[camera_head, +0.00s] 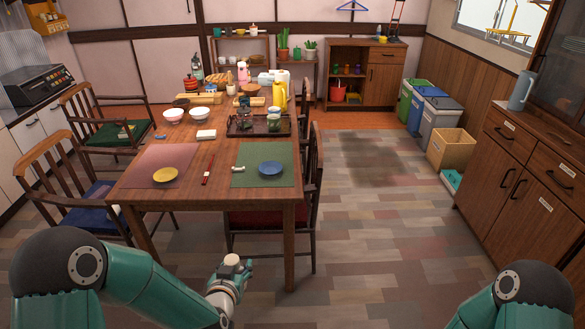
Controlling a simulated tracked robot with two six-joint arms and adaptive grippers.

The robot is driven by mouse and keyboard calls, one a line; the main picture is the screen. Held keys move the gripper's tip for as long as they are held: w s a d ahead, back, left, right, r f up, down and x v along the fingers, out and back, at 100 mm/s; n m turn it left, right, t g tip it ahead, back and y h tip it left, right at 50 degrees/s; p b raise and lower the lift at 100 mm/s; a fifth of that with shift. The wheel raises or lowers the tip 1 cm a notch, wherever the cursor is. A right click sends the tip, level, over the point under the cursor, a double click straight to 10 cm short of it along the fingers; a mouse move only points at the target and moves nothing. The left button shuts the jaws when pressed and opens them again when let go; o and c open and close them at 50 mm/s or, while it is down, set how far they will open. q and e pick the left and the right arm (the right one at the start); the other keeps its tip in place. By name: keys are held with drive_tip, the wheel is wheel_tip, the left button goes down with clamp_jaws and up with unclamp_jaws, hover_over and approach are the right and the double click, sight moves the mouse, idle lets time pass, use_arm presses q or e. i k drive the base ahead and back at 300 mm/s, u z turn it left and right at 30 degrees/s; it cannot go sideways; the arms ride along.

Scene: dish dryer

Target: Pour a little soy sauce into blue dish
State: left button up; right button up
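The blue dish (270,168) lies on a green mat (250,180) at the table's near right. It looks empty. I cannot pick out the soy sauce for certain; several small containers stand at the far end of the table, too small to tell apart. My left arm's wrist (228,285) is low in front of the table's near edge, well short of the dish.
Chairs stand close on both sides. Floor to the right is clear.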

sight(269, 168)
drive_tip(key=z, duration=0.55)
drive_tip(key=i, duration=1)
drive_tip(key=u, duration=0.1)
drive_tip(key=k, duration=0.85)
drive_tip(key=z, duration=0.15)
drive_tip(key=i, duration=0.7)
